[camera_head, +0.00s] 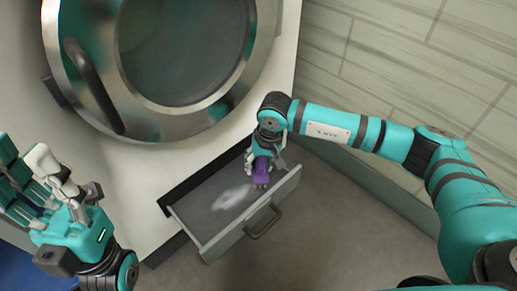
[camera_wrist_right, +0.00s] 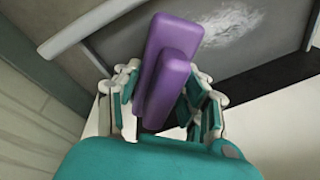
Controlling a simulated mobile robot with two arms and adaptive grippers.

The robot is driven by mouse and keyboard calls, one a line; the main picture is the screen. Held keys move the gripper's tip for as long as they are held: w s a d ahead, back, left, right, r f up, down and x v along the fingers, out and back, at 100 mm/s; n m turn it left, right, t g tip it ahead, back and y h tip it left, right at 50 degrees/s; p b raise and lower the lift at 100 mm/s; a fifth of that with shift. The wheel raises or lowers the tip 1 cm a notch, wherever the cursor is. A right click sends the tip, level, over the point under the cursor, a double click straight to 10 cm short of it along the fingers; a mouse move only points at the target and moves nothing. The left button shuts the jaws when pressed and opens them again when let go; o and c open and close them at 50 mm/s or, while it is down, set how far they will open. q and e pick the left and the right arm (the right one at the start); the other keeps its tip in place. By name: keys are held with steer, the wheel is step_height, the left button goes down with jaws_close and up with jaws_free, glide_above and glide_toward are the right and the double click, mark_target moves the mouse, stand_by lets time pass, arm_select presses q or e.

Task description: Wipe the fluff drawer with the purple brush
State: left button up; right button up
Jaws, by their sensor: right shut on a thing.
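The fluff drawer (camera_head: 212,243) is pulled out below the round door of the machine. A patch of pale fluff (camera_head: 231,197) lies on its grey floor; the fluff also shows in the right wrist view (camera_wrist_right: 232,22). My right gripper (camera_head: 262,165) is shut on the purple brush (camera_head: 261,171) and holds it over the right end of the drawer. In the right wrist view the brush (camera_wrist_right: 165,75) sits between the fingers, beside the fluff. Whether it touches the drawer floor I cannot tell. My left gripper (camera_head: 52,178) is at the lower left, away from the drawer, its fingers apart and empty.
The white machine with its large round metal door (camera_head: 185,50) stands behind the drawer. The drawer's front has a dark handle (camera_head: 263,222). A tiled wall (camera_head: 420,60) with a grey skirting is on the right. The grey floor in front of the drawer is clear.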

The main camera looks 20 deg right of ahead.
mark_target(260, 158)
steer(key=shift+r+p, duration=0.8)
steer(key=shift+r, duration=1.05)
